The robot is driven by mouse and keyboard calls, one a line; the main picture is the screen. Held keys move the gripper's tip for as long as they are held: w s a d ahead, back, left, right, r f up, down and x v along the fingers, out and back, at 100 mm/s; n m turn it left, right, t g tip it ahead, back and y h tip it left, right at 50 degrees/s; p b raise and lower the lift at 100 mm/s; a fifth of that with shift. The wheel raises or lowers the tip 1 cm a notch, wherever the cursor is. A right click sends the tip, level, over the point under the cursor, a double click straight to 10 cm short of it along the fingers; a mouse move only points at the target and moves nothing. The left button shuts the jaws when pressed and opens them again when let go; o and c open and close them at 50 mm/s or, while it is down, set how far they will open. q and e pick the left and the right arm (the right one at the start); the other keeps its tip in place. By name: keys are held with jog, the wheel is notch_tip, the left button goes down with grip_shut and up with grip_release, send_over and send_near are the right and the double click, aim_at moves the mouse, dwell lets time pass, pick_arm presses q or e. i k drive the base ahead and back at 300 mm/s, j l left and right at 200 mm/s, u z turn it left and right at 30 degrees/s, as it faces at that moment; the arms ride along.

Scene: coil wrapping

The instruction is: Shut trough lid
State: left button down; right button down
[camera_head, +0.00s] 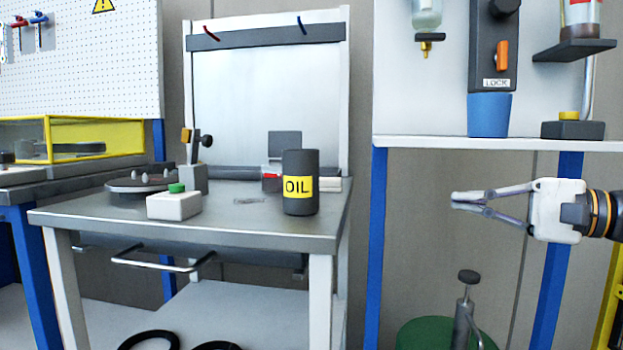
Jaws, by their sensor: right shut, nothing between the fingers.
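No part is plainly marked as the trough or its lid, and I cannot tell which one it is. A grey metal worktable (240,236) stands in the middle. Under its top, a bar handle (160,264) sticks out at the front. A long dark grey box-like part (232,173) runs along the table's back edge. My right gripper (456,201) points left, shut and empty, in the air to the right of the table and touching nothing. My left gripper is not in view.
A black OIL can (300,188), a white box with a green button (174,203) and a round turntable (140,182) stand on the table. A green drum with a pump (464,318) is below my right gripper. A blue-legged shelf (400,146) is above it.

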aim_at(278, 141)
jog(key=i+l+u, duration=0.45)
jog(key=i+l, duration=0.3)
jog(key=i, duration=0.15)
jog(key=i+l+u, duration=0.15)
jog(key=l+u, duration=0.15)
jog(key=i+l+u, duration=0.1)
jog(key=l+u, duration=0.2)
jog(key=l, duration=0.2)
